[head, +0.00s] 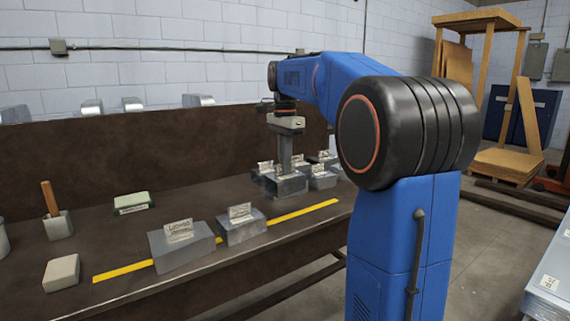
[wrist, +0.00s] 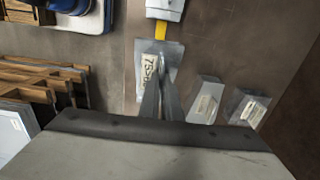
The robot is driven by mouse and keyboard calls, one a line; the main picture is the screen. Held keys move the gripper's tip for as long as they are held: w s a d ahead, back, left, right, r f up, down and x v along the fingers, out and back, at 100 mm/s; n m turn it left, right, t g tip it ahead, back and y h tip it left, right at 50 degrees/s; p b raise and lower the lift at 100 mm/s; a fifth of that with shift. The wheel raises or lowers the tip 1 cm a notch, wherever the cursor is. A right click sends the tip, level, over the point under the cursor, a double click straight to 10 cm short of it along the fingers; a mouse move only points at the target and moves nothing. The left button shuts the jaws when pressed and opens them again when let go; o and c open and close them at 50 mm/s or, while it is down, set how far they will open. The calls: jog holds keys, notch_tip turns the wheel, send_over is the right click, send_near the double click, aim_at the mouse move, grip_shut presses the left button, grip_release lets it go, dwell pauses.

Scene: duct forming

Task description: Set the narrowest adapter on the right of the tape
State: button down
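My gripper (head: 286,170) points down with its fingers closed on a grey metal adapter (head: 287,187). In the wrist view, the adapter (wrist: 148,82) shows beyond the fingertips with a pale label that partly reads "75>". It looks raised over the line of the yellow tape (head: 302,213), but the gap beneath is hidden. A large labelled adapter (head: 180,248) and a smaller one (head: 242,228) stand on the bench along the tape to the left. Several more labelled adapters, including one at the right (head: 321,180), stand behind and beside the held one, partly hidden.
The brown bench (head: 110,228) also carries a green-and-white box (head: 132,203), a grey block (head: 61,273) and a holder with a wooden handle (head: 58,226) at the left. A bench backboard (head: 150,150) rises behind. The tape's right end is bare.

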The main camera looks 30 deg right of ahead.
jog(key=shift+f, duration=4.5)
jog(key=c, duration=1.9)
grip_release()
jog(key=shift+r, duration=0.1)
notch_tip(320, 180, up, 17)
jog(key=shift+r, duration=0.1)
jog(key=s+a+f+n+t, duration=0.1)
jog(key=s+a+f+n, duration=0.4)
jog(key=s+f, duration=0.5)
jog(key=s+a+f+n+t, duration=0.2)
jog(key=s+a+f+n, duration=0.3)
jog(key=s+f, duration=0.5)
jog(key=s+a+f+n+t, duration=0.1)
jog(key=s+a+f+n, duration=0.4)
jog(key=s+f, duration=0.5)
jog(key=n, duration=0.2)
jog(key=shift+s+a+f+n+t, duration=0.15)
jog(key=shift+a+n+t, duration=0.15)
jog(key=shift+a+t, duration=0.1)
